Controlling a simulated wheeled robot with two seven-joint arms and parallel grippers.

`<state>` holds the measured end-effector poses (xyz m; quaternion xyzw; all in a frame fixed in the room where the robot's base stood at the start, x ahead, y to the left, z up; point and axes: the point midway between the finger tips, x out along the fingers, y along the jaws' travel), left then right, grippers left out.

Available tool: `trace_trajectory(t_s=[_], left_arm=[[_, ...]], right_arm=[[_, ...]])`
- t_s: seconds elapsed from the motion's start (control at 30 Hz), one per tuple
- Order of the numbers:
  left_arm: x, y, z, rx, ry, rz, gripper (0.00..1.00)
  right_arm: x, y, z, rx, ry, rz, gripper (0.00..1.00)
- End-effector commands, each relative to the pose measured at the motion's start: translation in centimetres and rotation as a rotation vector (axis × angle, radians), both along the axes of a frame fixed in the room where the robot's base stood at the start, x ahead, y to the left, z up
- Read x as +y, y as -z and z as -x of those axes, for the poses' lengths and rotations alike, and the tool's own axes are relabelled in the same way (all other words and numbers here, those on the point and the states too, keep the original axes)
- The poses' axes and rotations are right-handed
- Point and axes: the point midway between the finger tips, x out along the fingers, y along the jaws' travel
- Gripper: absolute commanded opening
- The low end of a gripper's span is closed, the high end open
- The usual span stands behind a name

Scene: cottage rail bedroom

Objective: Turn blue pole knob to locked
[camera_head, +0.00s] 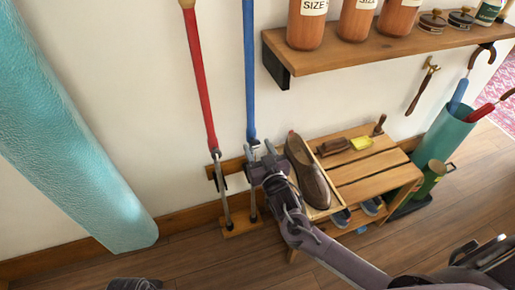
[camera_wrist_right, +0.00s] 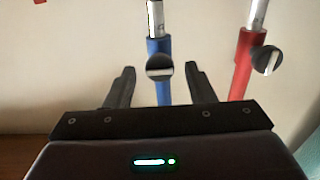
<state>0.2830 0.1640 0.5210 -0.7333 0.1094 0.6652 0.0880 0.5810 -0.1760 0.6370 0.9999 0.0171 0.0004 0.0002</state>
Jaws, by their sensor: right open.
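The blue pole (camera_head: 250,70) stands upright against the wall, right of a red pole (camera_head: 200,90). In the right wrist view the blue pole (camera_wrist_right: 162,92) runs between my open fingers. My right gripper (camera_head: 262,152) is at the pole's lower part in the head view and hides the knob there. In the right wrist view the gripper (camera_wrist_right: 159,76) has a finger on each side of the knob, with gaps.
A wooden bench (camera_head: 365,170) with a brown shoe (camera_head: 308,172) stands just right of my gripper. A shelf (camera_head: 385,50) with jars is above. A turquoise roll (camera_head: 65,120) leans at left.

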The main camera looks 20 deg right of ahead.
Motion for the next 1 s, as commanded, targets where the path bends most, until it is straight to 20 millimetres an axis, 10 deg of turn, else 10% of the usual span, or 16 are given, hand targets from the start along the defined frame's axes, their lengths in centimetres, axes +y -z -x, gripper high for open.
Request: trace_trajectory(t_s=[0.37, 0.7, 1.0], left_arm=[[-0.01, -0.52, 0.09, 0.001, 0.002, 0.000, 0.36], [0.00, -0.53, 0.07, 0.000, 0.001, 0.000, 0.36], [-0.03, -0.48, -0.03, -0.006, 0.000, 0.002, 0.36]], right_arm=[[0.05, 0.01, -0.96, 0.001, 0.000, -0.001, 0.49], [0.05, 0.03, -0.94, 0.001, 0.000, 0.000, 0.07], [0.06, 0.04, -0.91, 0.004, -0.001, -0.033, 0.05]])
